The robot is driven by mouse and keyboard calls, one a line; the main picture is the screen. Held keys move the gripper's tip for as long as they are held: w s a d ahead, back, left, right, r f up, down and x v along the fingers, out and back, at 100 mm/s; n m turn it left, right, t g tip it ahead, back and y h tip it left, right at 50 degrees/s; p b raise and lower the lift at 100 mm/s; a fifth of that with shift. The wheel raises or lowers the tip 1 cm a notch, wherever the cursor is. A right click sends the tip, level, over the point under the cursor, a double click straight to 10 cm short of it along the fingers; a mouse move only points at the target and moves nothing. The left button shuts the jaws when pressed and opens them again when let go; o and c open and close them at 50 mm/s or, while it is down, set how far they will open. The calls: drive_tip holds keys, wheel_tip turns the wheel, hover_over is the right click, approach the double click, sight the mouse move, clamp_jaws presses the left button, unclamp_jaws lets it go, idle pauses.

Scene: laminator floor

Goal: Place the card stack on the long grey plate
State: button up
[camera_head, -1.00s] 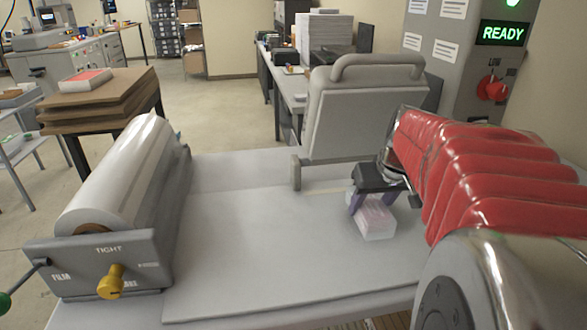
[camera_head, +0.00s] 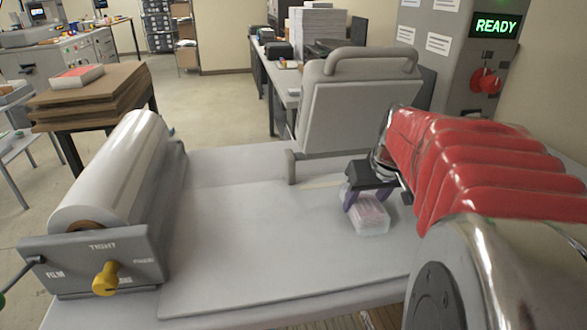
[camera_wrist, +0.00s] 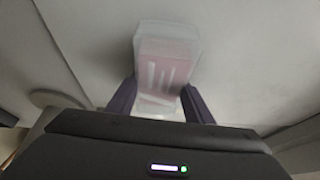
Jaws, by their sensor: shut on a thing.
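The card stack (camera_head: 366,217) is a small pinkish-white block, clear at its edges, at the right part of the long grey plate (camera_head: 260,250). My gripper (camera_head: 362,200) is shut on it, with the dark purple fingers on both sides. In the wrist view the card stack (camera_wrist: 165,65) points away from my gripper (camera_wrist: 158,105), its near end between the fingers. The stack is over or on the plate; I cannot tell whether it touches. The plate is a wide flat sheet on the table, and its right end is hidden behind my arm.
A film roll (camera_head: 115,170) in a grey holder with a yellow knob (camera_head: 106,280) stands at the left. A raised grey panel with a handle (camera_head: 360,100) stands just behind the stack. A cabinet with a green READY sign (camera_head: 496,25) is back right. The plate's middle is clear.

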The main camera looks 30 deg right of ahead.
drive_tip(key=shift+f, duration=0.1)
drive_tip(key=o, duration=1.4)
drive_tip(key=shift+c, duration=0.2)
drive_tip(key=v, duration=1.3)
drive_tip(key=shift+s+r, duration=0.15)
drive_tip(key=shift+r, duration=0.15)
drive_tip(key=shift+s, duration=0.1)
